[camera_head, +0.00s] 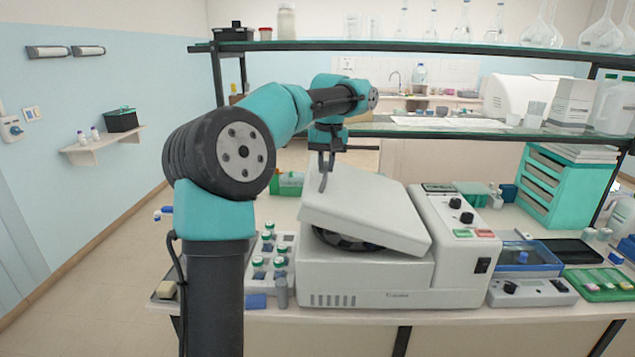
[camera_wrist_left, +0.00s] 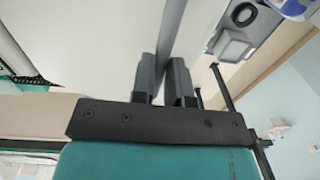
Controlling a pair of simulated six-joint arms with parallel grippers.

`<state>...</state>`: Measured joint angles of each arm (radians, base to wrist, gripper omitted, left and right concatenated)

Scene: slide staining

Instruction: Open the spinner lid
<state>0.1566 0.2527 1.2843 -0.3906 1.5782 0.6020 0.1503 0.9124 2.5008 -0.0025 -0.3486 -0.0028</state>
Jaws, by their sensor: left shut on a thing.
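The spinner (camera_head: 365,280) is a white box-shaped machine in the middle of the bench in the head view. Its lid (camera_head: 365,210) is tilted up, with a dark gap under it where part of the round rotor shows. My left gripper (camera_head: 325,178) is at the lid's upper left edge, pointing down. In the left wrist view my left gripper (camera_wrist_left: 168,80) has its two fingers close together, shut on the thin edge of the lid (camera_wrist_left: 110,30). My right gripper is not in view.
A control panel (camera_head: 455,225) with knobs adjoins the spinner on the right. A rack of green-capped bottles (camera_head: 270,262) stands close on the left. A glass shelf (camera_head: 430,128) runs behind and above.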

